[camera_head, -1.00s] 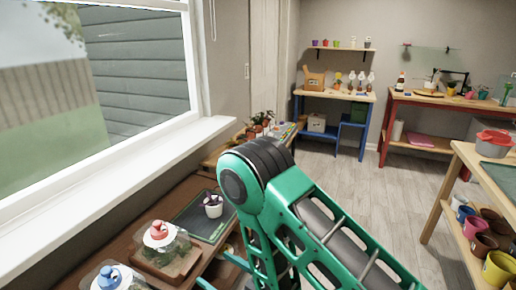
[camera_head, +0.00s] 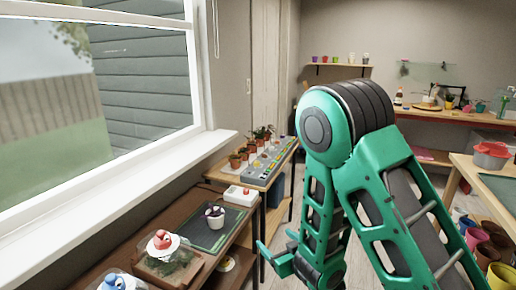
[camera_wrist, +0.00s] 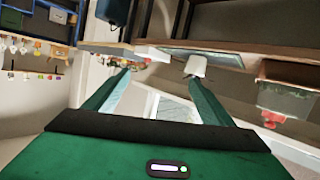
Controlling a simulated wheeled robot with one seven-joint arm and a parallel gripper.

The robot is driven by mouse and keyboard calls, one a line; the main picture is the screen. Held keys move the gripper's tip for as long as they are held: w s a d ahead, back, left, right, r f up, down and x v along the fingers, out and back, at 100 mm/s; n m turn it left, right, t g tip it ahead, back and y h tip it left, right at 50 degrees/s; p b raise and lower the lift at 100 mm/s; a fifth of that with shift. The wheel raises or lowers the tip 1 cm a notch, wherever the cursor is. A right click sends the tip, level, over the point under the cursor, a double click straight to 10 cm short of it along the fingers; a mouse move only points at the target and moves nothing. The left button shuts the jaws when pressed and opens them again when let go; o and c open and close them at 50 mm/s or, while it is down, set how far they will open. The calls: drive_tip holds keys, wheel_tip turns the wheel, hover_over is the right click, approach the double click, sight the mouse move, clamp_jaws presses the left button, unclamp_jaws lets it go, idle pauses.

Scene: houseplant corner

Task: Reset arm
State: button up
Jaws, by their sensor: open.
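My arm's green links fill the centre and right of the head view, with the elbow bent high. My gripper (camera_head: 276,242) hangs low beside the front edge of the brown window-side table (camera_head: 185,217). In the wrist view, my gripper (camera_wrist: 158,75) has its two green fingers spread apart, with nothing held between them. A white pot (camera_wrist: 196,66) shows beyond the right fingertip; I see it apart from the finger but cannot judge the distance. The wrist picture looks upside down.
The table holds a small white pot (camera_head: 214,216) on a dark mat (camera_head: 205,234) and a glass terrarium with a red knob (camera_head: 162,240). A wooden shelf unit (camera_head: 465,165) with coloured pots is at right. Floor lies between.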

drive_tip(key=w+d+r+m+g+h, duration=0.1)
drive_tip(key=d+r+m+h, duration=0.15)
drive_tip(key=d, duration=0.45)
drive_tip(key=w+d+r+m+h, duration=0.1)
drive_tip(key=d+h, duration=0.2)
drive_tip(key=d, duration=0.4)
drive_tip(key=s+d+r+m+g+h, duration=0.2)
drive_tip(key=s+d, duration=0.2)
drive_tip(key=d, duration=0.3)
drive_tip(key=s+d+r+m+g+h, duration=0.15)
drive_tip(key=s+d, duration=0.25)
drive_tip(key=d, duration=0.4)
drive_tip(key=s+d+r+m+g+y, duration=0.1)
drive_tip(key=s+d+r+g, duration=0.1)
drive_tip(key=s, duration=0.8)
drive_tip(key=s+d+r+m+g+y, duration=0.1)
drive_tip(key=s+r+m+g, duration=0.1)
drive_tip(key=s, duration=0.8)
drive_tip(key=s+d+r+m+g+y, duration=0.1)
drive_tip(key=s+d+r+m+g, duration=0.1)
drive_tip(key=s, duration=0.8)
drive_tip(key=r+g, duration=0.1)
drive_tip(key=g, duration=0.1)
drive_tip(key=shift+s+d+r+g+y, duration=0.3)
drive_tip(key=shift+s+d+r+g, duration=0.05)
drive_tip(key=shift+s+r, duration=0.05)
